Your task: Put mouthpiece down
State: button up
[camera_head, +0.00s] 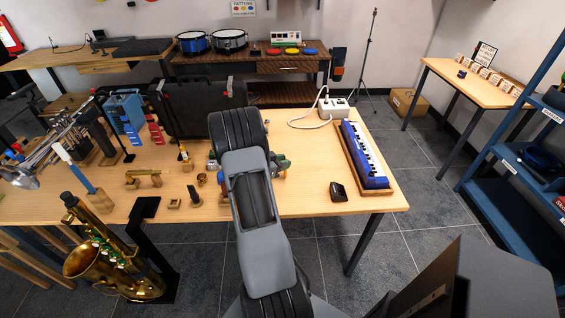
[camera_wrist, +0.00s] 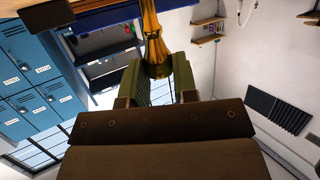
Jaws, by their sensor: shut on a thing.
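In the wrist view a gold, funnel-shaped mouthpiece (camera_wrist: 153,42) stands between the green fingers of my gripper (camera_wrist: 156,78), which is shut on it. Its wider rounded end is at the fingers and its narrower part reaches toward the top of the picture. In the head view my arm hides most of the gripper, and I cannot make out the mouthpiece there. The wooden table (camera_head: 310,205) lies below and around my arm. Small wooden blocks (camera_head: 174,203) sit on it left of the arm.
A blue keyboard (camera_head: 365,158) lies at the table's right end, with a small dark object (camera_head: 338,191) near it. A black case (camera_head: 197,105) stands behind. A saxophone (camera_head: 110,262) stands in front at left; brass instruments (camera_head: 45,150) crowd the left end. Bare tabletop lies right of the arm.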

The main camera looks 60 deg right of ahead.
jog(key=shift+f, duration=0.1)
jog(key=o, duration=1)
jog(key=shift+c, duration=0.2)
jog(key=shift+a+r, duration=0.1)
jog(key=shift+r, duration=0.1)
jog(key=v, duration=0.7)
jog(key=shift+w+a, duration=0.1)
jog(key=shift+a, duration=0.05)
